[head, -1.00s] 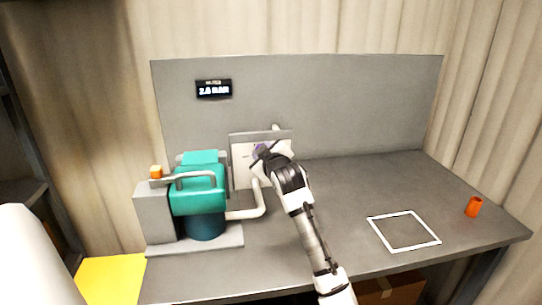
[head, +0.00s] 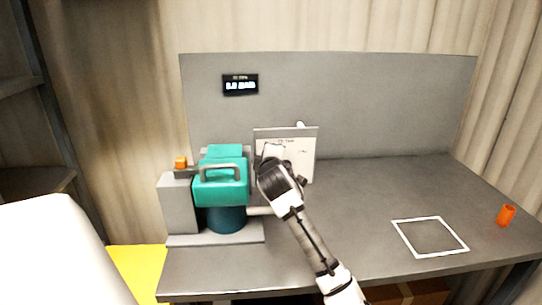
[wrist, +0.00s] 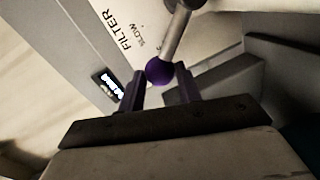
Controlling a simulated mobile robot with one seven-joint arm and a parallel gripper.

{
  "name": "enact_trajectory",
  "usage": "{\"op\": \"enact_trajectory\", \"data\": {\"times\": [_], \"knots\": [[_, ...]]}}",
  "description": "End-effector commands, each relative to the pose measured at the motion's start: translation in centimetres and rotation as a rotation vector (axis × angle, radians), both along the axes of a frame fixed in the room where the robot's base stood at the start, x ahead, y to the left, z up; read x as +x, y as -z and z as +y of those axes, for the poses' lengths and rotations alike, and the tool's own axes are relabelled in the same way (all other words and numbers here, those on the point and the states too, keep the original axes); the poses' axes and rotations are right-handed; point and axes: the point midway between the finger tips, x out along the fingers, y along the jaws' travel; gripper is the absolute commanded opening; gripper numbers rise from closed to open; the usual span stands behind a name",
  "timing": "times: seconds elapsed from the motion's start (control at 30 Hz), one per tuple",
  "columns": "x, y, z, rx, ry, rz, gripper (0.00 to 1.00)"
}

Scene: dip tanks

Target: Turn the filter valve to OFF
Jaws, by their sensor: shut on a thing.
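The white filter panel (head: 301,148) stands upright on the bench beside the teal pump. In the wrist view it carries the printed word FILTER and a smaller word that looks like SLOW. The valve lever is a metal rod (wrist: 178,35) ending in a purple ball knob (wrist: 159,71). My gripper (wrist: 160,86) is shut on the knob, with one dark finger on each side. In the head view my gripper (head: 270,157) is in front of the panel's left part and hides the lever. I cannot read an OFF mark.
The teal pump (head: 222,184) with its grey base stands close left of my gripper. A small lit display (head: 240,85) hangs on the back board; its digits are blurred. A white square outline (head: 430,221) and an orange cup (head: 506,215) are at right. The bench middle is clear.

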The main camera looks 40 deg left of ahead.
Motion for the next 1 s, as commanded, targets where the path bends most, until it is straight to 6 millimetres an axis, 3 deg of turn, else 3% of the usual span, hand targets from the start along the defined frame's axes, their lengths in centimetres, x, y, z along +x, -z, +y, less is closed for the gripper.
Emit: {"op": "enact_trajectory", "data": {"times": [0.53, 0.57, 0.7, 1.0], "knots": [[-0.16, 0.17, 0.15, -0.017, -0.001, -0.019, 0.0], [-0.17, 0.18, 0.15, -0.017, -0.001, -0.019, 0.38], [-0.15, 0.18, 0.14, -0.016, -0.001, -0.018, 0.55], [-0.22, 0.15, 0.02, -0.014, 0.0, -0.017, 0.55]]}}
